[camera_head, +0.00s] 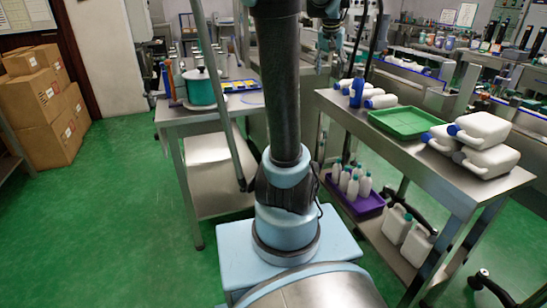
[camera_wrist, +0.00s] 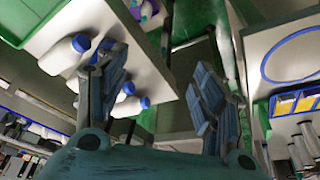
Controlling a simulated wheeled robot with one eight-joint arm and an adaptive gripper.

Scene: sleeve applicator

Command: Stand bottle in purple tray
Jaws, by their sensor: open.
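The purple tray (camera_head: 368,207) is on the lower shelf of the right-hand steel table. Several white bottles (camera_head: 352,186) with teal caps stand upright in it. On the tabletop, white bottles (camera_head: 381,101) with blue caps lie on their sides, and a blue bottle (camera_head: 356,92) is among them. My gripper (camera_wrist: 160,65) is open in the wrist view, with nothing between its fingers. White blue-capped bottles (camera_wrist: 62,56) show beyond and beside its left finger, partly hidden. I cannot tell which bottle the task means.
A green tray (camera_head: 402,122) and white jugs (camera_head: 487,143) are on the right table; more jugs (camera_head: 397,223) are on its lower shelf. A teal pot (camera_head: 203,88) stands on the left table. Boxes (camera_head: 45,100) are stacked at left. The green floor at left is clear.

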